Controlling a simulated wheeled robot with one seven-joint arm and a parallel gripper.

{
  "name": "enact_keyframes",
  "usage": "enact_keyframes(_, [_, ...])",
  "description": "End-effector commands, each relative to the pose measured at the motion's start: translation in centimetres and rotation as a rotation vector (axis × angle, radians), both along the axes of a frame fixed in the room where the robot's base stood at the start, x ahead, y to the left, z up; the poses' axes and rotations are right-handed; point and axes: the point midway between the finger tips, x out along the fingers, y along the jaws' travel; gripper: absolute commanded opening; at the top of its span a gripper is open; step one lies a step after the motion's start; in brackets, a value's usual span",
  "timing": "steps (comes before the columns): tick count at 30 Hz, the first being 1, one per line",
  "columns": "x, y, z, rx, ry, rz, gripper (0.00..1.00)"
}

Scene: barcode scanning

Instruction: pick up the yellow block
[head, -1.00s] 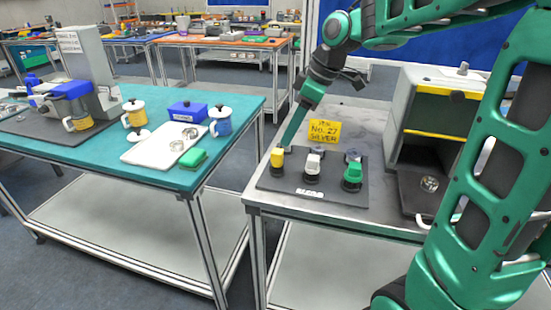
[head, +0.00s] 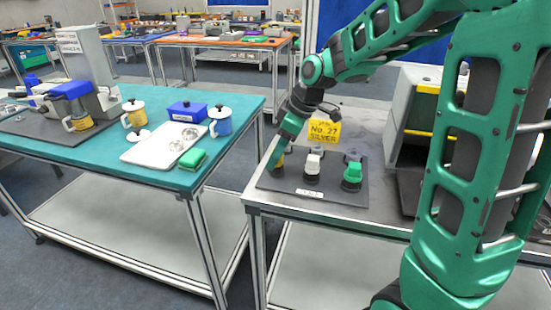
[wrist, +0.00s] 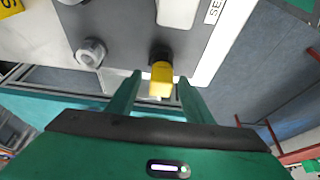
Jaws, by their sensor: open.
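The yellow block (wrist: 161,79) stands on a dark base on the dark mat (wrist: 122,18). In the wrist view it shows between the two green fingers of my gripper (wrist: 158,88), which are open with a gap on each side of it. In the head view my gripper (head: 274,160) is low over the left end of the mat, and the yellow block (head: 280,160) is mostly hidden behind it.
A white block (head: 312,163) and a green block (head: 352,173) stand to the right on the same mat. A yellow sign (head: 324,130) stands behind them. A grey box-like machine (head: 408,115) is at the right. A teal table (head: 110,168) stands to the left.

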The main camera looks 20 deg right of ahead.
Motion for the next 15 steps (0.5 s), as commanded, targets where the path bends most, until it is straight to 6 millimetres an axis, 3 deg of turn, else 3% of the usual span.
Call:
enact_keyframes(2, [0.00, -0.01, 0.02, 0.000, 0.000, 0.000, 0.47])
enact_keyframes(3, [0.00, -0.01, 0.02, 0.000, 0.000, 0.000, 0.42])
enact_keyframes(8, [-0.01, -0.01, 0.03, 0.000, 0.000, 0.000, 0.04])
enact_keyframes(15, [0.00, -0.01, 0.05, 0.000, 0.000, 0.000, 0.02])
